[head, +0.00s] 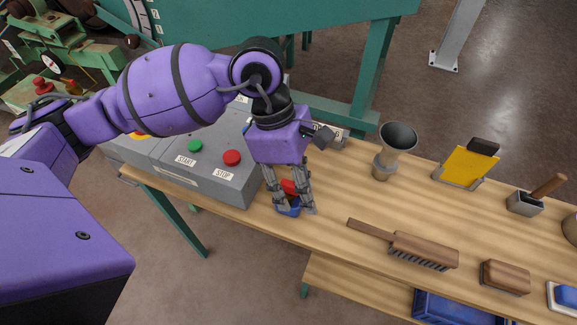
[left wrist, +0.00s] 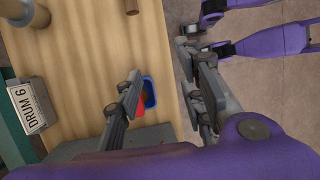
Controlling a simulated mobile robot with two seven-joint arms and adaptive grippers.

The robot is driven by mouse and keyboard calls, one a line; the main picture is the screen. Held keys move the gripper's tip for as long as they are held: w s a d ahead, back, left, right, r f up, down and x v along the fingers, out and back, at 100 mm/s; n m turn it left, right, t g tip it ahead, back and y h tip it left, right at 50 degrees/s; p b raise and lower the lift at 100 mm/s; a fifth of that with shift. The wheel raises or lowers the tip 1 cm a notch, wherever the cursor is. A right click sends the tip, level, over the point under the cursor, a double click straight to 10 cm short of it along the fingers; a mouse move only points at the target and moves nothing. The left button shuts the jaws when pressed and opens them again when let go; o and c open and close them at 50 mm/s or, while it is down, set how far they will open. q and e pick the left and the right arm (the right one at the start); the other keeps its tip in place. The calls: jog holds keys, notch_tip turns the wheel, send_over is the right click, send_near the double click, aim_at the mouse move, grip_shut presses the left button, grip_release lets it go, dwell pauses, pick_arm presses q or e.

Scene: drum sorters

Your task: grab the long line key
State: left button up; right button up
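I cannot make out a key shape or tell whether the red piece belongs to the long line key. No grip on anything shows.
The grey control box (head: 232,180) with START and STOP buttons stands close left of the gripper. A funnel (head: 397,140), a brush (head: 424,250), a yellow plate (head: 465,168) and a brown block (head: 505,277) stand to the right. Wood between gripper and brush is clear.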

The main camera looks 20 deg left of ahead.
aim_at(290, 183)
pick_arm(q)
jog(key=w+a+y, duration=0.1)
jog(key=w+a, duration=0.1)
jog(key=w+a+r+t+y, duration=0.1)
jog(key=w+a, duration=0.1)
jog(key=shift+r+m+t, duration=0.15)
jog(key=shift+m+t, duration=0.15)
jog(key=shift+w+a+f, duration=0.2)
jog(key=shift+a, duration=0.05)
jog(key=f, duration=0.2)
jog(key=d+f, duration=0.1)
jog(key=f, duration=0.4)
jog(key=shift+s+d+p, duration=0.15)
jog(key=shift+s+p, duration=0.05)
jog(key=shift+p, duration=0.15)
jog(key=shift+c, duration=0.4)
grip_shut()
